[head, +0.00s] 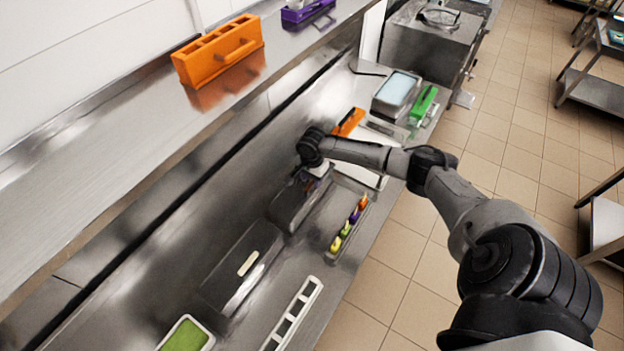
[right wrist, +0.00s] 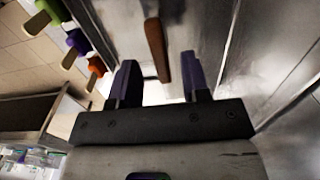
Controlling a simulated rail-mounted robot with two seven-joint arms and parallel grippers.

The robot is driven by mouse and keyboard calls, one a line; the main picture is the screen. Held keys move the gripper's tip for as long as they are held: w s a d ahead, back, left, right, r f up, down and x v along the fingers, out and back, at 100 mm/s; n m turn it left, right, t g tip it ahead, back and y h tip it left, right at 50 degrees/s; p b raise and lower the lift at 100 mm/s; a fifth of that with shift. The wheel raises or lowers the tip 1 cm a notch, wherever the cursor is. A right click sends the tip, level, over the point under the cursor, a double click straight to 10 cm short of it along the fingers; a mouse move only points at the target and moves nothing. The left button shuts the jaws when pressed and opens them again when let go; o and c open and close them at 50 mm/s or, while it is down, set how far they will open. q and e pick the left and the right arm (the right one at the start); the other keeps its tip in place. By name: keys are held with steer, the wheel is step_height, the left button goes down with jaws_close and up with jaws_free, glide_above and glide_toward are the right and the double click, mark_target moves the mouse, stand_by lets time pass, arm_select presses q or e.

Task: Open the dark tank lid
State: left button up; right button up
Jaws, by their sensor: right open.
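The dark tank lid (head: 296,203) lies on the steel counter, partly hidden by my right gripper (head: 313,184). In the right wrist view a narrow brown handle (right wrist: 155,45) stands out against the lid's grey surface (right wrist: 117,22). My right gripper (right wrist: 158,82) is open, with its two purple-dark fingers on either side of the handle's near end in that picture. I cannot tell how far the fingertips are from the handle. My left gripper is not in view.
A rack of coloured ice pops (head: 348,228) stands beside the tank; several pops (right wrist: 78,42) show in the wrist view. A white slotted frame (head: 293,316), a green-filled tray (head: 186,336) and an orange mould (head: 219,52) on the shelf are nearby.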

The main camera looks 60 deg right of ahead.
steer(key=shift+f, duration=0.65)
steer(key=shift+c, duration=0.4)
jaws_close()
